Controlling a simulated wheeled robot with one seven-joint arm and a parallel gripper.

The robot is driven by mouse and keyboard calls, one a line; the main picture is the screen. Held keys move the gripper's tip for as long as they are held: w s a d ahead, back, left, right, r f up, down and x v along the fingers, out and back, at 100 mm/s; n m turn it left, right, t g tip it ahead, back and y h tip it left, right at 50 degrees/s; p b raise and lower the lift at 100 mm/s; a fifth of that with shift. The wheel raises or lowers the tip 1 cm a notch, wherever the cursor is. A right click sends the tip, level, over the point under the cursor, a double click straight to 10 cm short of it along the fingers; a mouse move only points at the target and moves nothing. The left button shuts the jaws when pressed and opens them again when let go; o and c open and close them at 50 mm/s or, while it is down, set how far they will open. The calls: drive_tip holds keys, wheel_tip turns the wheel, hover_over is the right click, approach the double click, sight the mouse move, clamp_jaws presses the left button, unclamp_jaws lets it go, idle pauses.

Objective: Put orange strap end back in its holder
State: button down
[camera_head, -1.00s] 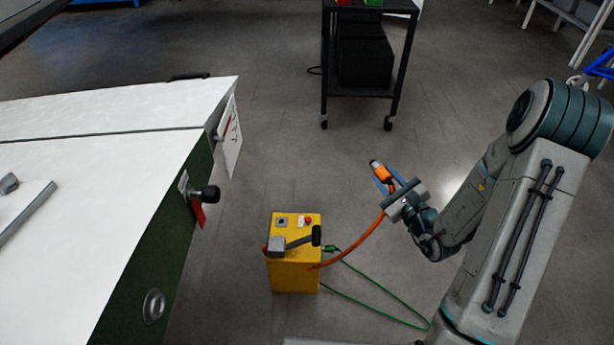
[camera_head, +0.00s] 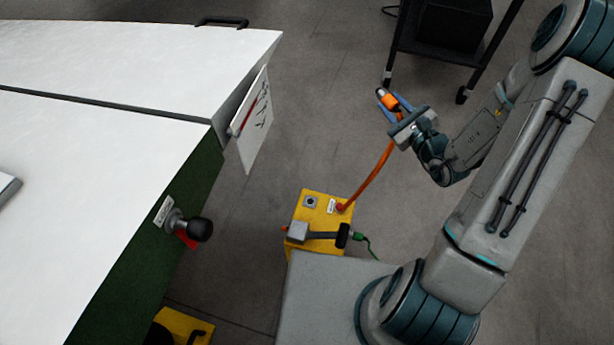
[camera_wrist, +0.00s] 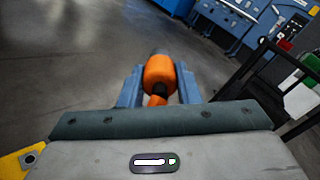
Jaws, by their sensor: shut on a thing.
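My gripper (camera_head: 388,101) is shut on the orange strap end (camera_head: 390,102), held in the air right of the yellow box. In the wrist view the orange strap end (camera_wrist: 159,73) sits between the two blue fingers, with a dark grey tip pointing away. The orange strap (camera_head: 372,178) hangs from my gripper down to the top of the yellow box (camera_head: 318,204). I cannot tell which part is the strap end's holder.
A white-topped green bench (camera_head: 150,130) fills the left, with a black knob (camera_head: 199,229) and a hanging white sign (camera_head: 254,120) on its side. A black cart (camera_head: 432,55) stands at the back. A hammer-like tool (camera_head: 322,236) lies on the yellow box. Floor between bench and gripper is clear.

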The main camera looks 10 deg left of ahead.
drive_tip(key=s+a+f+n+g+h+b, duration=0.1)
drive_tip(key=s+a+f+n+g+b, duration=0.3)
drive_tip(key=s+a+f+n+g, duration=0.35)
drive_tip(key=s+a+f+n+g+b, duration=0.3)
drive_tip(key=s+a+f+n+g, duration=0.15)
drive_tip(key=a+f+g, duration=0.4)
drive_tip(key=shift+w+a+f+n+t+h+b, duration=0.45)
drive_tip(key=shift+f+n+h+b, duration=0.9)
drive_tip(key=shift+f, duration=1.65)
drive_tip(key=shift+w+a+f+n+t+h+b, duration=0.15)
drive_tip(key=shift+w+a+f+n+h+b, duration=0.55)
drive_tip(key=shift+f+h+b, duration=1.8)
drive_tip(key=shift+w+a+f+n+t+h+b, duration=0.5)
drive_tip(key=shift+f+n+b, duration=0.8)
drive_tip(key=shift+f, duration=2.25)
drive_tip(key=shift+w+d, duration=0.1)
drive_tip(key=shift+f, duration=0.75)
drive_tip(key=shift+f, duration=0.35)
